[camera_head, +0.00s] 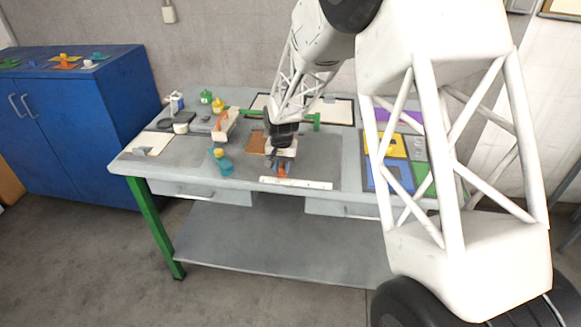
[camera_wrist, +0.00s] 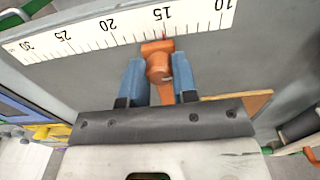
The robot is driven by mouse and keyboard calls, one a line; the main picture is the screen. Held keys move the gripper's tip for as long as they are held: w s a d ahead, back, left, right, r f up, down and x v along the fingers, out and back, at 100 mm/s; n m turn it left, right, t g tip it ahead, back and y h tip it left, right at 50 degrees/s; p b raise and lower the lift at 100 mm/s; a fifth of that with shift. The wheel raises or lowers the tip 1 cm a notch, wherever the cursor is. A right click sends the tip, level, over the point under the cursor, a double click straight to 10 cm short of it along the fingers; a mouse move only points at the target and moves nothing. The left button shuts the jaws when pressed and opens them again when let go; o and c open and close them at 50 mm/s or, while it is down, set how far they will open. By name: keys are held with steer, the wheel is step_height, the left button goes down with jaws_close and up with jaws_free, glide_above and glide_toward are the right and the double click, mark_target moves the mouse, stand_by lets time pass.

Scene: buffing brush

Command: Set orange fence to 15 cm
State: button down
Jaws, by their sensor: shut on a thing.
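The orange fence (camera_wrist: 158,62) sits between the two blue fingers of my gripper (camera_wrist: 160,82) in the wrist view, and the gripper is shut on it. The fence's flat end lies close to the edge of the white ruler (camera_wrist: 90,35), near the 15 label and perhaps slightly toward the 20 side. The exact reading cannot be told. In the head view, the fence (camera_head: 282,172) is a small orange spot below my gripper (camera_head: 280,164), just behind the ruler (camera_head: 296,183) at the bench's front.
A brown board (camera_head: 256,142) lies behind the gripper. A teal-and-yellow object (camera_head: 222,163) and a block with an orange top (camera_head: 224,124) stand to the left. Coloured panels (camera_head: 388,172) lie to the right. The grey bench surface (camera_head: 190,165) left of the ruler is mostly clear.

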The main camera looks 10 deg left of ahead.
steer(key=shift+a, duration=0.15)
steer(key=c, duration=0.9)
jaws_free()
steer(key=shift+r, duration=0.1)
steer(key=shift+r, duration=3.85)
